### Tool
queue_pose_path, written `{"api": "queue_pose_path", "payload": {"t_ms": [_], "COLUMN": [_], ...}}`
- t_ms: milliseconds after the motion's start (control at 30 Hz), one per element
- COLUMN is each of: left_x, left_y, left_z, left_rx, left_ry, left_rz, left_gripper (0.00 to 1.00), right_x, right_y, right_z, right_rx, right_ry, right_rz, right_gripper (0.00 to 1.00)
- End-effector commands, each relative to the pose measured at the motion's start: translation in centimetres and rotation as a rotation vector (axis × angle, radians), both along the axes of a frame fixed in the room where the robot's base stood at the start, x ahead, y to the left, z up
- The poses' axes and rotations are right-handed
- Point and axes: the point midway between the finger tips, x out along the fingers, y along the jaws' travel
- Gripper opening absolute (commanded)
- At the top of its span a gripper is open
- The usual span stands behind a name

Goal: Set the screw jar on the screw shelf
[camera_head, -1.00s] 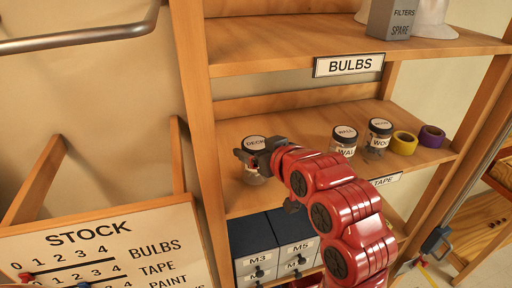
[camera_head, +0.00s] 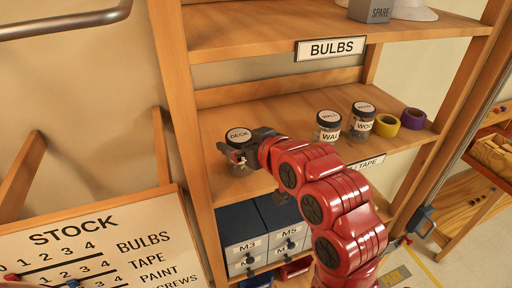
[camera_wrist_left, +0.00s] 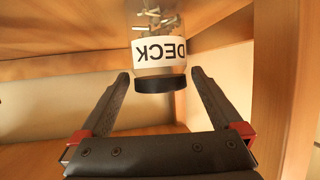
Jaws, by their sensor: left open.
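The screw jar labelled DECK (camera_head: 239,135) is a clear jar with a black lid and screws inside. It stands upright at the left end of the middle shelf (camera_head: 290,115). My left gripper (camera_head: 228,151) is in front of this jar and hides part of it. In the left wrist view the jar (camera_wrist_left: 158,52) appears upside down, its lid between the tips of my open left gripper (camera_wrist_left: 160,80), with a gap on each side. Two similar jars, WALL (camera_head: 328,126) and one reading WOO (camera_head: 361,120), stand further right. No label naming a screw shelf shows. My right gripper is out of view.
Yellow (camera_head: 413,119) and purple (camera_head: 436,128) tape rolls lie right of the jars. A BULBS label (camera_head: 331,48) marks the shelf above; a partly hidden TAPE label (camera_head: 366,162) marks this one. Drawer boxes (camera_head: 241,232) stand below. A STOCK board (camera_head: 80,245) is at left.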

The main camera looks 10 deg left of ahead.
Motion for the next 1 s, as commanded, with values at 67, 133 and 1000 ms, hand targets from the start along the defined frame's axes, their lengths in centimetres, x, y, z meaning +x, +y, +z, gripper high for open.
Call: {"api": "queue_pose_path", "payload": {"t_ms": [67, 133, 1000], "left_x": [-1.1, -2.1, -6.2], "left_y": [-1.2, -2.4, -6.4], "left_z": [0.1, 0.7, 4.3], "left_rx": [-0.002, -0.001, 0.028], "left_ry": [-0.006, -0.004, -0.017], "left_rz": [-0.003, -0.005, 0.008], "left_gripper": [1.00, 1.00, 1.00], "right_x": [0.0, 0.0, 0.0], "right_y": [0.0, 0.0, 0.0], "right_z": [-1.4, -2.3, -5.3], "right_rx": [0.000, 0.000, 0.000], "right_ry": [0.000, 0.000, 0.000], "right_rz": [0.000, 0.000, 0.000], "right_gripper": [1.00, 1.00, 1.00]}}
